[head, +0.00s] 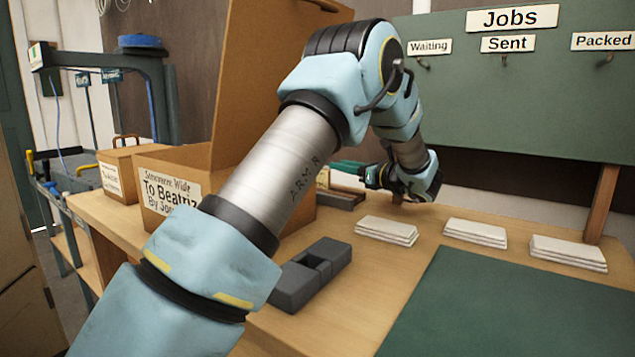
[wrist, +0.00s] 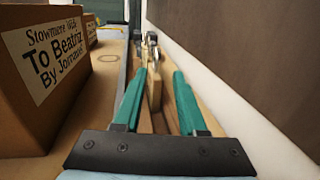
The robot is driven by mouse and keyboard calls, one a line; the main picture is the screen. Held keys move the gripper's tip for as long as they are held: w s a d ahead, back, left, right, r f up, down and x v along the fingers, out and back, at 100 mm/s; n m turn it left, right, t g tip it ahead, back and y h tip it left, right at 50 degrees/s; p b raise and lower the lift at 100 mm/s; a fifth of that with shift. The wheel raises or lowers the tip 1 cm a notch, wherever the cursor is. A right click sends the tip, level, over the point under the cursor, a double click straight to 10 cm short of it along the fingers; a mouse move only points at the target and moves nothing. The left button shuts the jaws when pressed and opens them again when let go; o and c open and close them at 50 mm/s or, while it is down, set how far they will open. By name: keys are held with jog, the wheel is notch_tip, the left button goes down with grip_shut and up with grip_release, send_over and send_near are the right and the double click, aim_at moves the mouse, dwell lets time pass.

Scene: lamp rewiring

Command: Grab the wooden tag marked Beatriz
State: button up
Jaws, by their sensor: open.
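My gripper (wrist: 159,76) is open, its two green fingers apart, and low over the back of the bench in the head view (head: 345,167). In the wrist view, a thin wooden tag (wrist: 155,88) stands nearly edge-on ahead, between the fingertips, with metal bits above it. I cannot tell that the fingers touch it. Its face is turned away, so no name on it can be read. In the head view, a small wooden piece (head: 323,178) shows by the fingertips, partly behind the box.
An open cardboard box (head: 150,205) labelled "To Beatriz" stands left of the fingers. A dark rack (head: 343,196) lies below my gripper. A grey block (head: 312,275), paper stacks (head: 386,230) and a green mat (head: 520,310) are on the bench. A wall runs close on the right in the wrist view.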

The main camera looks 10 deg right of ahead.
jog(key=shift+x, duration=0.85)
jog(key=x, duration=0.4)
jog(key=shift+s+a+f+p, duration=0.1)
jog(key=shift+a+f+p, duration=0.2)
jog(key=shift+f+p, duration=0.1)
jog(key=shift+w+a, duration=0.3)
jog(key=shift+w, duration=0.3)
grip_shut()
